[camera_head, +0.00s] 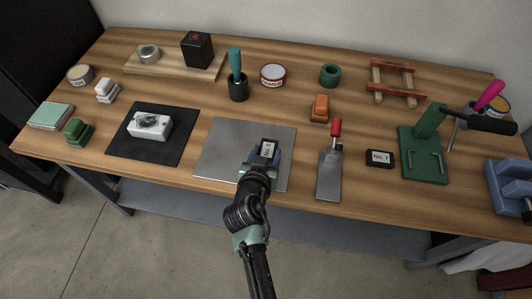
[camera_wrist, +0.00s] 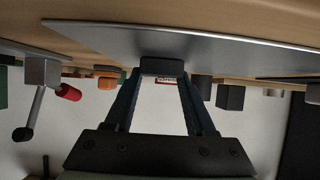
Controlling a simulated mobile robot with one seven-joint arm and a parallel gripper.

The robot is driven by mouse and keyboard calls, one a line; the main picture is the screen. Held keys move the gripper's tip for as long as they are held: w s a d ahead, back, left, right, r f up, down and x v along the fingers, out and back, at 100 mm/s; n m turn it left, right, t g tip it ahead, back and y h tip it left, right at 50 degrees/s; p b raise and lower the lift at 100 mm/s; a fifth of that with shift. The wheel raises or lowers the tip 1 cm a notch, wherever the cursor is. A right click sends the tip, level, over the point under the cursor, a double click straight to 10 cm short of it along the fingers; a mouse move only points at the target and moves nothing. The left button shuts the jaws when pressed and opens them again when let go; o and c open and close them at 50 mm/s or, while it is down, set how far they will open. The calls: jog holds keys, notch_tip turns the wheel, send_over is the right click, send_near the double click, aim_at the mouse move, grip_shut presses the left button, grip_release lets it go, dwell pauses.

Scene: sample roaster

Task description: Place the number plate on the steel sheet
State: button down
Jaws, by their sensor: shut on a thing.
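My gripper (camera_head: 264,160) is shut on a small dark number plate (camera_head: 267,148) with a white label; its digit is too small to read surely. The plate is over the right part of the grey steel sheet (camera_head: 225,140), near the front of the wooden table. In the wrist view the plate (camera_wrist: 162,66) sits between my two fingertips (camera_wrist: 160,80), right at the sheet's surface (camera_wrist: 215,48). I cannot tell whether it touches the sheet. A second dark plate (camera_head: 380,158), labelled No. 7, lies on the table to the right.
A dark cup (camera_head: 238,90) with a teal-handled tool stands behind. A green stand (camera_head: 424,155) is further right.

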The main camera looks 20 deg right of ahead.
jog(key=c, duration=0.7)
grip_release()
jog(key=shift+f, duration=0.1)
jog(key=o, duration=0.5)
jog(key=shift+c, duration=0.2)
jog(key=shift+r, duration=0.2)
